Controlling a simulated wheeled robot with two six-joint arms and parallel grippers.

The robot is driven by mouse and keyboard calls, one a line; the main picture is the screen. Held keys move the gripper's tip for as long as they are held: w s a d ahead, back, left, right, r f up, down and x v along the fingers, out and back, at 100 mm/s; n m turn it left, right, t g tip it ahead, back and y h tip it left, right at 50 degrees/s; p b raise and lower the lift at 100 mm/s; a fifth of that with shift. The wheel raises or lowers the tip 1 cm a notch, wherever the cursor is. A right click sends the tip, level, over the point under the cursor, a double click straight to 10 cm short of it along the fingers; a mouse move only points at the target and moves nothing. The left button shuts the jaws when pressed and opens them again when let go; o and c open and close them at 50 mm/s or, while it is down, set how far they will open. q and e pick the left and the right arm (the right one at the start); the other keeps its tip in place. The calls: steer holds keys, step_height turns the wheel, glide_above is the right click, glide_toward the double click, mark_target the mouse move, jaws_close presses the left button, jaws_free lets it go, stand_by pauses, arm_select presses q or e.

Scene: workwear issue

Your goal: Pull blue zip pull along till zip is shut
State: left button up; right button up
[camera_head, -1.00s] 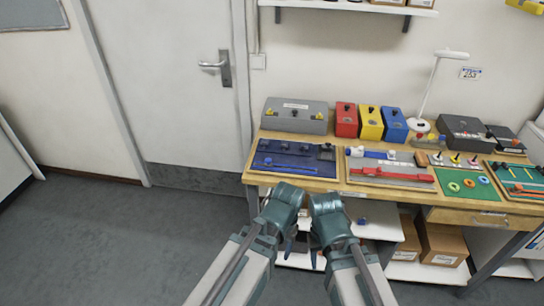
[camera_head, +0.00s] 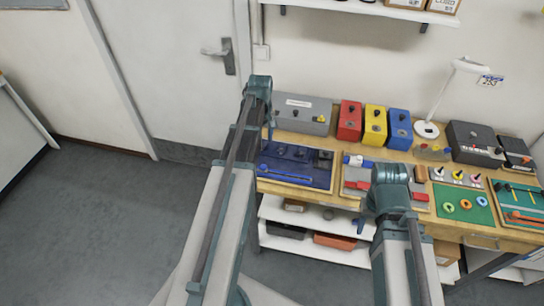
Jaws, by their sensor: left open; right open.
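The navy board (camera_head: 318,178) lies at the left end of the workbench. A blue strip (camera_head: 290,174), which looks like the zip, runs across its front part. A small blue piece near the strip's left end (camera_head: 264,167) may be the zip pull; it is too small to be sure. My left gripper (camera_head: 269,128) is open, above the board's back left corner and apart from the strip. My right gripper (camera_head: 364,222) is open, near the bench's front edge, right of the navy board. Its head partly hides the grey board with red pieces (camera_head: 352,184).
Grey (camera_head: 303,113), red (camera_head: 350,121), yellow (camera_head: 375,126) and blue (camera_head: 399,130) boxes stand along the back. A white lamp (camera_head: 427,130) is right of them. A green mat with rings (camera_head: 464,204) lies at right. Open floor is at left.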

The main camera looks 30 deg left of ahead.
mark_target(264, 166)
arm_select(q)
step_height(264, 166, down, 14)
steer(key=b, duration=1.4)
steer(key=shift+s, duration=0.1)
steer(key=shift+r, duration=0.1)
jaws_close()
stand_by(0.7)
